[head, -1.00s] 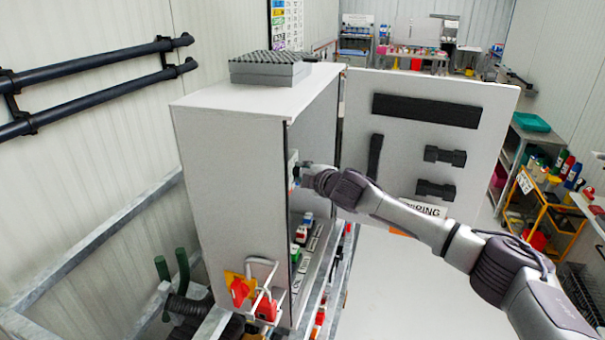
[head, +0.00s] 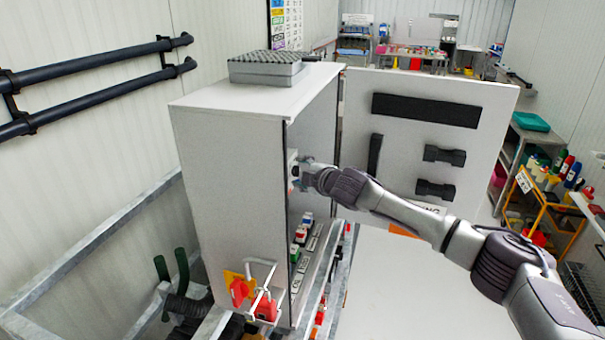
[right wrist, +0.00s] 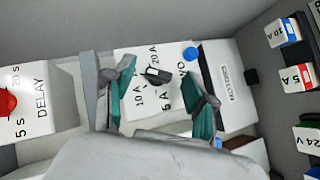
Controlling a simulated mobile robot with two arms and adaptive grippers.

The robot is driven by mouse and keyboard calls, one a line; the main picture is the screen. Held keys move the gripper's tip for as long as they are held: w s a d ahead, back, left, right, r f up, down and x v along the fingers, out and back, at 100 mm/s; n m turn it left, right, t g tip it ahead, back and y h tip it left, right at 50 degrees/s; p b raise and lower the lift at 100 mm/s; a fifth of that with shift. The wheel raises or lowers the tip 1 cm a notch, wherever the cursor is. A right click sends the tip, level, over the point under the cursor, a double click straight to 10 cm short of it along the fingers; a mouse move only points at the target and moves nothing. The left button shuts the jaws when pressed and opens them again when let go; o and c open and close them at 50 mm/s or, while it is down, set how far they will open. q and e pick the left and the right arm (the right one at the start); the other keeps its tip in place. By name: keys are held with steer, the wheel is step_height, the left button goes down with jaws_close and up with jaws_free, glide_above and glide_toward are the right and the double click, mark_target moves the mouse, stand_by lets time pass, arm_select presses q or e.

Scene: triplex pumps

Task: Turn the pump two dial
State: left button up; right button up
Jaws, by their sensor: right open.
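The pump two dial (right wrist: 157,75) shows in the right wrist view as a black knob on a white module (right wrist: 135,58) with 5 A, 10 A and 20 A marks. The letters "WO" show on the module's right side. My right gripper (right wrist: 160,97) is open, with one teal-padded finger on each side of the knob. Whether either finger touches it, I cannot tell. In the head view my right gripper (head: 303,177) is at the cabinet's (head: 232,200) open front, where the dial is too small to make out. My left gripper is not in view.
A DELAY module (right wrist: 38,105) with a red knob (right wrist: 7,102) sits left of the dial. A blue button (right wrist: 190,54) is close beside the dial. Coloured breakers (right wrist: 290,78) line the right. The open cabinet door (head: 400,150) stands behind my right arm.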

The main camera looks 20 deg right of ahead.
steer(key=v, duration=1.2)
stand_by(0.3)
